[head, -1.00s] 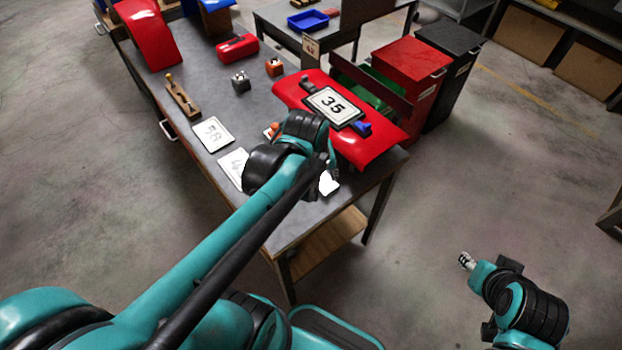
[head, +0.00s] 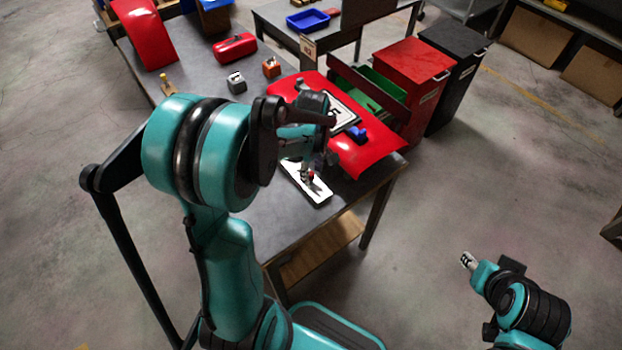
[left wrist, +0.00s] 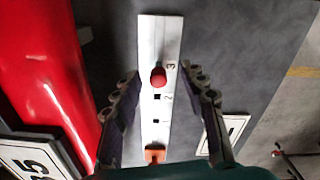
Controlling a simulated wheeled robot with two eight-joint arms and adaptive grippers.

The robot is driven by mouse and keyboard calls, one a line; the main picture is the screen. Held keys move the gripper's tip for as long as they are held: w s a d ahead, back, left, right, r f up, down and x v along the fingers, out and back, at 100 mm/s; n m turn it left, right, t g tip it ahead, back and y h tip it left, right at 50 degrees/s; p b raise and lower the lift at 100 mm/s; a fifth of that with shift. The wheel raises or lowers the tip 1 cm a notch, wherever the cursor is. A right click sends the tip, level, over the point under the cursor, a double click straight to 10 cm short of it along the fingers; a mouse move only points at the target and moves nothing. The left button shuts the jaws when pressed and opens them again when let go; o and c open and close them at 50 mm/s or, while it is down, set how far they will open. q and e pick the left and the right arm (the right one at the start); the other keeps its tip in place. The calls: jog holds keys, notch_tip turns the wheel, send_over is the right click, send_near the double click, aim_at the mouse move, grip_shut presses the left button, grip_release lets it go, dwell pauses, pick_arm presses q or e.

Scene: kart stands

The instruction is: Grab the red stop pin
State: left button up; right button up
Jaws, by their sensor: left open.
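An orange piece (left wrist: 155,154) sits at the strip's near end. My left gripper (left wrist: 158,72) is open, its fingers on either side of the strip and pin, with gaps on both sides. In the head view my left gripper (head: 312,160) is over the front of the table, partly hidden by my arm. My right gripper (head: 467,260) is away from the table at lower right; its jaw state is unclear.
The red panel (head: 365,150) with a number plate (left wrist: 30,158) lies close left of the left gripper in the wrist view. A white card (left wrist: 228,130) marked 1 lies to the right. Red and black bins (head: 408,75) stand beyond the table (head: 262,205).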

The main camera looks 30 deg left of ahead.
aim_at(311, 173)
pick_arm(q)
jog(key=f, duration=0.1)
jog(key=f+b, duration=0.1)
jog(key=f, duration=0.1)
jog(key=f+b, duration=0.1)
jog(key=shift+w+a+f, duration=0.25)
jog(key=shift+a, duration=0.05)
jog(key=shift+r, duration=0.1)
grip_shut()
